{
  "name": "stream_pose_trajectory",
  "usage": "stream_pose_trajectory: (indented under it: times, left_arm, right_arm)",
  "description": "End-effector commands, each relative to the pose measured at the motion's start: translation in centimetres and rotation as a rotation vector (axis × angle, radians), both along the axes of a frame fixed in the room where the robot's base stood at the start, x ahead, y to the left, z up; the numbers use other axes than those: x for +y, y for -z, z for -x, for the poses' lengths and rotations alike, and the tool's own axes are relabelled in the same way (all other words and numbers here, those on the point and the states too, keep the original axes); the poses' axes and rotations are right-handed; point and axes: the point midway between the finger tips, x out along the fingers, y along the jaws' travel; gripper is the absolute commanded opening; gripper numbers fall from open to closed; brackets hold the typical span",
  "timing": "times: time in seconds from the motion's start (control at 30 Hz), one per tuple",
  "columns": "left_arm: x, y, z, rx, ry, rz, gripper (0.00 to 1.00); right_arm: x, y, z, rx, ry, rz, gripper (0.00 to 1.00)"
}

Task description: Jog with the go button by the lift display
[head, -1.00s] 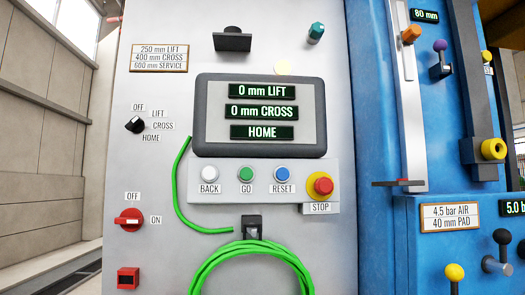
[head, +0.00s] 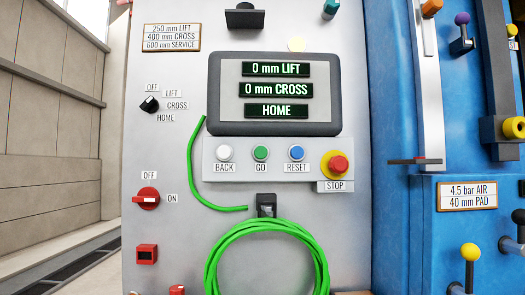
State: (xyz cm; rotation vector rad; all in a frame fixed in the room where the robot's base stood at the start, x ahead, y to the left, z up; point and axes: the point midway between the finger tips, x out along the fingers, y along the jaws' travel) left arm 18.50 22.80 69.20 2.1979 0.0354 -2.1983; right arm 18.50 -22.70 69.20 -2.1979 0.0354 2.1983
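The green GO button (head: 261,153) sits on a light strip below the lift display (head: 275,94), between the white BACK button (head: 224,153) and the blue RESET button (head: 297,153). The display reads 0 mm LIFT, 0 mm CROSS and HOME. A red STOP button (head: 337,164) on a yellow ring is at the strip's right end. A black selector knob (head: 149,104) is at the left among the labels OFF, LIFT, CROSS and HOME; its exact setting is hard to tell. Neither of my grippers is in view, and nothing covers the buttons.
A red rotary switch (head: 147,198) labelled OFF and ON has its handle lying level. A green hose coil (head: 212,262) hangs from a black hook (head: 266,204) below the buttons. A blue machine (head: 395,230) with levers stands at the right. The space before the panel looks clear.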

Motion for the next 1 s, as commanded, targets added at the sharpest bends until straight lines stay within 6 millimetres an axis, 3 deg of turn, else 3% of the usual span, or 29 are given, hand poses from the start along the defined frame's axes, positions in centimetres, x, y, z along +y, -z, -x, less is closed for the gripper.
stream_pose_trajectory:
  times: [0.33,1.0]
  left_arm:
    - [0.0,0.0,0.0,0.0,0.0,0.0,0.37]
    - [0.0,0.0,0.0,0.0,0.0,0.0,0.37]
  right_arm:
    - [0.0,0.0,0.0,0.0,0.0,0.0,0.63]
    - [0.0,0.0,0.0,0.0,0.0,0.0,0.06]
